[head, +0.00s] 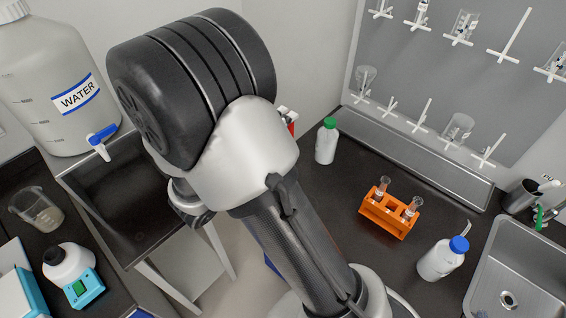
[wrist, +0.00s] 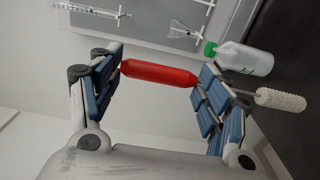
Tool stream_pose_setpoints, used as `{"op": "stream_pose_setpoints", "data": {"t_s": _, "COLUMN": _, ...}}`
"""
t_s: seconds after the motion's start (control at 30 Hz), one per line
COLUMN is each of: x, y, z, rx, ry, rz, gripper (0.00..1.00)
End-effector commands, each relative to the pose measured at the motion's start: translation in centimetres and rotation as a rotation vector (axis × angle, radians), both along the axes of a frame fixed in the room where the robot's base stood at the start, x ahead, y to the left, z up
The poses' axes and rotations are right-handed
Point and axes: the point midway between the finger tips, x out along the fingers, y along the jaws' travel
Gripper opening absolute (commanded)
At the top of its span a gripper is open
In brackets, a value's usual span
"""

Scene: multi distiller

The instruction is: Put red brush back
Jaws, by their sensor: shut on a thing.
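The red brush has a red handle (wrist: 160,73) and a white bristle head (wrist: 280,99) on a thin stem. My gripper (wrist: 158,82) is shut on it, with the red handle spanning between the blue-padded fingers and the bristle head sticking out past the right finger. In the head view my arm hides most of the gripper, and only a small red bit (head: 291,127) shows beside the arm. A dark metal cup (head: 521,197) stands at the right of the counter with white and green handles in it.
A green-capped bottle (head: 326,141) stands at the back of the dark counter. An orange tube rack (head: 390,212) and a blue-capped wash bottle (head: 443,258) stand in the middle. A sink (head: 520,285) is at the lower right. A pegboard (head: 470,90) with glassware hangs behind.

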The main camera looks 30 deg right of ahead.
Motion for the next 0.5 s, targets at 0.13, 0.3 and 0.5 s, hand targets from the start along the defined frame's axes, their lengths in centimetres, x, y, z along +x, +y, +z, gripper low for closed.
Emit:
{"op": "stream_pose_setpoints", "data": {"t_s": 0.13, "x": 0.0, "y": 0.0, "z": -3.1, "rx": -0.001, "ry": 0.003, "rz": 0.0, "gripper": 0.52}}
{"op": "stream_pose_setpoints", "data": {"t_s": 0.3, "x": 0.0, "y": 0.0, "z": -4.2, "rx": 0.0, "ry": 0.001, "rz": 0.0, "gripper": 0.52}}
{"op": "stream_pose_setpoints", "data": {"t_s": 0.5, "x": 0.0, "y": 0.0, "z": -6.7, "rx": -0.001, "ry": 0.003, "rz": 0.0, "gripper": 0.52}}
